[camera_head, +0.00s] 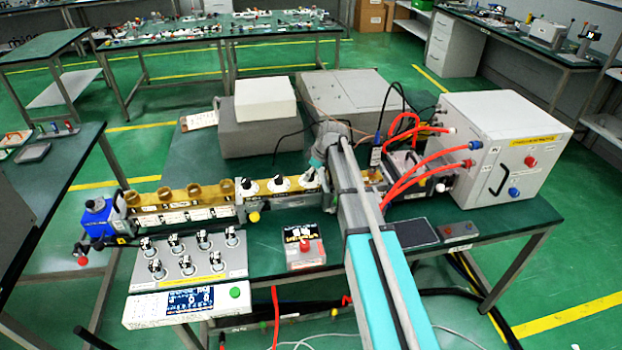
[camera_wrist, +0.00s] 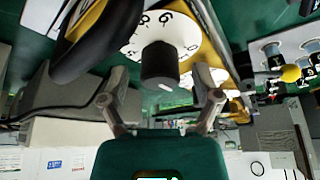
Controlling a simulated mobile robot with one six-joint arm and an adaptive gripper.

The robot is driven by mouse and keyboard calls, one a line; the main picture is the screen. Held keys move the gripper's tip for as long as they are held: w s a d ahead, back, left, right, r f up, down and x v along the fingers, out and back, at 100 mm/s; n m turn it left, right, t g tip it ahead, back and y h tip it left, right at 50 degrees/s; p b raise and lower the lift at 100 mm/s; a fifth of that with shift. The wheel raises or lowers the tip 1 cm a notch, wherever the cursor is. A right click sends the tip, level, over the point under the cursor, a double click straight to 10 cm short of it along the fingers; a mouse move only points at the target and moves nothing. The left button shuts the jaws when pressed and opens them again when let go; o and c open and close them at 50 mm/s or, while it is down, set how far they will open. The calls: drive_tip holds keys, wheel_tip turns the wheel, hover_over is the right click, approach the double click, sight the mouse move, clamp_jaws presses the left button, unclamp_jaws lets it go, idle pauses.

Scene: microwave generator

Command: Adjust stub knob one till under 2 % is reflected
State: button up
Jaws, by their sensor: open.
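Three dark stub knobs on white round dials stand in a row on the tuner: a left one (camera_head: 249,186), a middle one (camera_head: 279,182) and a right one (camera_head: 309,178). I cannot read which is number one. My gripper (camera_head: 317,165) is over the right knob, partly hidden by my arm. In the wrist view, my gripper (camera_wrist: 160,86) is open, with a black knob (camera_wrist: 158,66) between and just beyond its fingertips; contact cannot be told. Another white dial (camera_wrist: 205,77) shows behind it. A lit display (camera_head: 190,299) at the front left shows figures too small to read.
A brass waveguide (camera_head: 180,195) runs left from the tuner to a blue unit (camera_head: 105,218). A panel of several switches (camera_head: 190,258) and a small red-button box (camera_head: 304,249) stand in front. Red hoses (camera_head: 410,180) lead to a white cabinet (camera_head: 505,145) at right.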

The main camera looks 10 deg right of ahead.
drive_tip(key=shift+w+a+f, duration=0.1)
drive_tip(key=shift+f, duration=0.25)
drive_tip(key=c, duration=1)
drive_tip(key=shift+d, duration=0.35)
clamp_jaws()
drive_tip(key=shift+a, duration=0.25)
drive_tip(key=shift+m, duration=0.3)
